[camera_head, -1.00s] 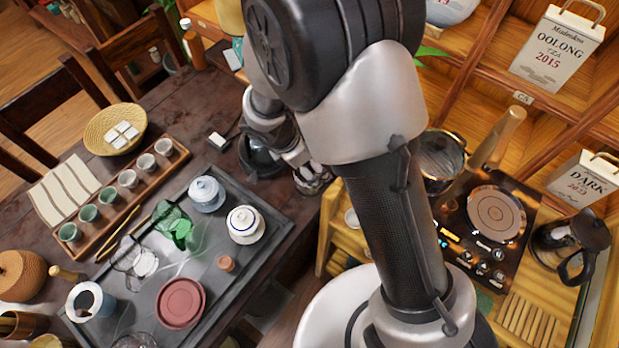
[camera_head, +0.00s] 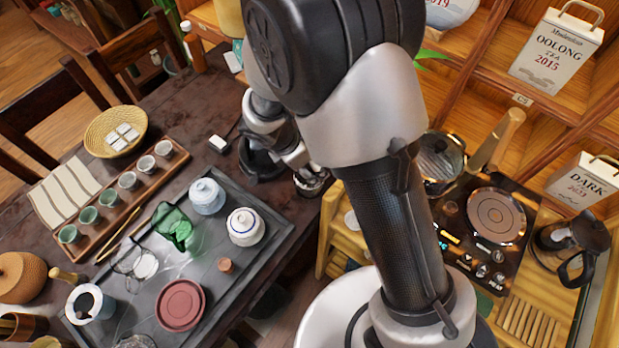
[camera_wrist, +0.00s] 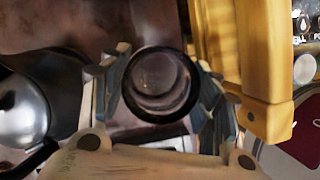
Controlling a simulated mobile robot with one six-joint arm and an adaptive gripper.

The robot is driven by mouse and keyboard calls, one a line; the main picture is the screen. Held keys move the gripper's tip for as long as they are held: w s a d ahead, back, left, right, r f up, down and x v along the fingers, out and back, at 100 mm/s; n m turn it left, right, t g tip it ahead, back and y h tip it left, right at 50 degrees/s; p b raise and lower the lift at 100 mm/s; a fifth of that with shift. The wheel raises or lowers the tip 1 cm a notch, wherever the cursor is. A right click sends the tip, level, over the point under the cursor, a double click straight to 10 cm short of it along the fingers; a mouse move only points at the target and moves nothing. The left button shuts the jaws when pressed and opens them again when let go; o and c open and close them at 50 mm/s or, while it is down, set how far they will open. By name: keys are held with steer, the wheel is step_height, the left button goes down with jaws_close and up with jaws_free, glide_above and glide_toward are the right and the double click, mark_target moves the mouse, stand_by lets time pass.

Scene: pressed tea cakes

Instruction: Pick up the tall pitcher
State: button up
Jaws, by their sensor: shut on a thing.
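The tall pitcher (camera_wrist: 158,82) is a clear round glass vessel with a dark rim, seen from above in the wrist view. My gripper (camera_wrist: 163,95) is shut on it, with one finger against each side. In the head view, the glass pitcher (camera_head: 313,183) shows small at the table's right edge, beneath my wrist. My gripper (camera_head: 303,168) is largely hidden there behind my own arm. I cannot tell whether the pitcher's base touches the table.
A dark kettle (camera_head: 258,162) stands close to the left of the pitcher; its shiny body (camera_wrist: 22,108) fills the wrist view's left side. A yellow wooden stand (camera_head: 338,225) is close on the right. A tea tray (camera_head: 215,262) with lidded jars lies front left.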

steer(key=c, duration=0.4)
steer(key=shift+o, duration=0.2)
steer(key=shift+r, duration=0.2)
